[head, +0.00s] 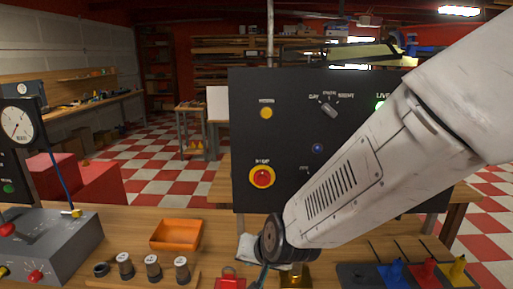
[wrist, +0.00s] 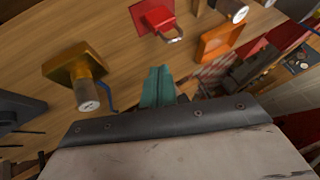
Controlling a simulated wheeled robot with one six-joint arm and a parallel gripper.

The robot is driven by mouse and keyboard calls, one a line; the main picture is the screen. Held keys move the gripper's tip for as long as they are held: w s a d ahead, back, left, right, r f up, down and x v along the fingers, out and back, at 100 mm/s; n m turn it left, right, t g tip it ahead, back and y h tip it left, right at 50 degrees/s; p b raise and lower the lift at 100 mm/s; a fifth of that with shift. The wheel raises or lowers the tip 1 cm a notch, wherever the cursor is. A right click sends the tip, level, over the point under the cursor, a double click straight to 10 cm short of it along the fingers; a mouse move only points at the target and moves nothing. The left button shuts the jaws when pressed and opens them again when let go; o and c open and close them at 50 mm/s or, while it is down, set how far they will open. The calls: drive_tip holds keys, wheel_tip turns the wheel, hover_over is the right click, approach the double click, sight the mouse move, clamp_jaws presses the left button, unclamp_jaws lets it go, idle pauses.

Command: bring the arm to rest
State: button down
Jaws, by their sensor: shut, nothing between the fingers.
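My arm (head: 345,180) reaches in from the upper right of the head view and slopes down over the wooden bench, in front of the black panel. Its dark wrist end is low over the bench's front middle. My gripper (wrist: 156,74) shows in the wrist view as teal fingers, shut with nothing between them. In the head view only a teal sliver of it shows below the wrist. In the wrist view the fingers lie between a brass block with a round-ended post (wrist: 88,92) and an orange tray (wrist: 220,42). A red block with a metal loop (wrist: 152,16) lies beyond the fingertips.
The black panel (head: 245,130) stands behind the arm, with a red stop button (head: 262,177). A grey control box (head: 45,245) and a dial gauge (head: 17,123) are at left. Several small jars (head: 153,268) stand near the front. Blue, red and yellow pieces (head: 424,272) sit at right.

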drive_tip(key=s+d+r+g+h, duration=0.1)
drive_tip(key=s+d+r, duration=0.3)
drive_tip(key=s+d, duration=0.3)
drive_tip(key=s+d+r+g+h, duration=0.1)
drive_tip(key=s+d+r, duration=0.4)
drive_tip(key=d, duration=0.6)
drive_tip(key=s+d+r+g+h, duration=0.2)
drive_tip(key=s+d+r, duration=0.3)
drive_tip(key=s+d, duration=0.4)
drive_tip(key=shift+s+d+r+n+g, duration=0.15)
drive_tip(key=shift+d+r+n+g, duration=0.15)
drive_tip(key=shift+n+g, duration=0.15)
